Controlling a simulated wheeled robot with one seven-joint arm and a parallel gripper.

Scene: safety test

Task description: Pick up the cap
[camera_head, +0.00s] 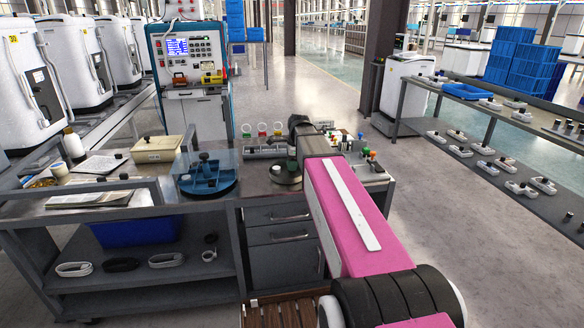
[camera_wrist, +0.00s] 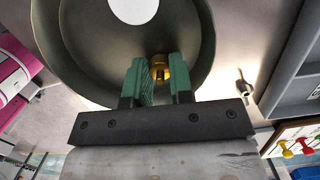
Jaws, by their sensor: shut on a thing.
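A small brass-coloured piece (camera_wrist: 158,72), which looks like the cap, sits between the green fingers of my gripper (camera_wrist: 160,68) in the wrist view. My gripper is shut on it. The fingers are over a dark round dish (camera_wrist: 92,66), and a white disc (camera_wrist: 134,8) shows inside that dish. In the head view the dish (camera_head: 287,181) stands on the workbench, left of my pink arm. Whether the piece still touches the dish, I cannot tell.
A blue round compartment tray (camera_head: 207,186) stands left of the dish on the bench. A beige box (camera_head: 157,149) is farther left. Rings on stands (camera_head: 262,130) are behind the dish, and small coloured parts (camera_head: 366,153) are right of my arm.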

